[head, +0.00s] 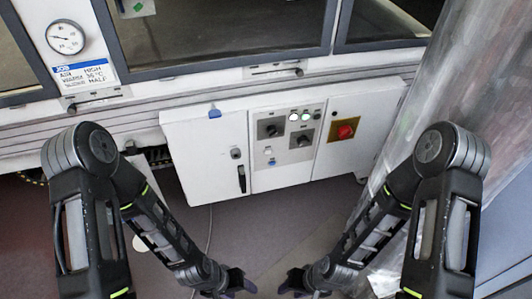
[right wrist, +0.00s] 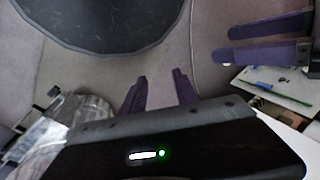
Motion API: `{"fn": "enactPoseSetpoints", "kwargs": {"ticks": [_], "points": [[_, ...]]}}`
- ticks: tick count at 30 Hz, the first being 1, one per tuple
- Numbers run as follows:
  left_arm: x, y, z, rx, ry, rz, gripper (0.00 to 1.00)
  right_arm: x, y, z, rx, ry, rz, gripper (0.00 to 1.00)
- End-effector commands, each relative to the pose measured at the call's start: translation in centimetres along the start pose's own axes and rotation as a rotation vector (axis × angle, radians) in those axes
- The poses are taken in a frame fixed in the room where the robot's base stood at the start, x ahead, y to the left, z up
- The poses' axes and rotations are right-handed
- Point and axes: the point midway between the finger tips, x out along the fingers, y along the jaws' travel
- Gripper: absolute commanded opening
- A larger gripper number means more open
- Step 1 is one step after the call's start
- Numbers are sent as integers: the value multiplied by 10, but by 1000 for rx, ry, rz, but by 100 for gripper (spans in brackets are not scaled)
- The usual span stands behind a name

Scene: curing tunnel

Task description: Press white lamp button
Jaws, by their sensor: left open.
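A white control cabinet (head: 210,150) stands low against the machine.
Black rotary switches (head: 271,128) and a red knob on a yellow plate (head: 344,130) share the cabinet front. A black door handle (head: 241,178) is to the left. A wrinkled clear sheet (head: 450,85) hangs at the right. Floor (head: 240,240) is open before the cabinet.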

Motion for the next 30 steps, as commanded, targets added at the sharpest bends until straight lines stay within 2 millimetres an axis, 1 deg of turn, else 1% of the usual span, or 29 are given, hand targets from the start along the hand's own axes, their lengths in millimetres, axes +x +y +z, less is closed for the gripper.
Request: {"fn": "enactPoseSetpoints", "kwargs": {"ticks": [2, 15, 30], "points": [[0, 0, 0, 0, 0, 0, 55, 0, 0, 0, 0, 0, 0, 36], [0, 0, 0, 0, 0, 0, 55, 0, 0, 0, 0, 0, 0, 0], [0, 0, 0, 0, 0, 0, 55, 0, 0, 0, 0, 0, 0, 0]]}}
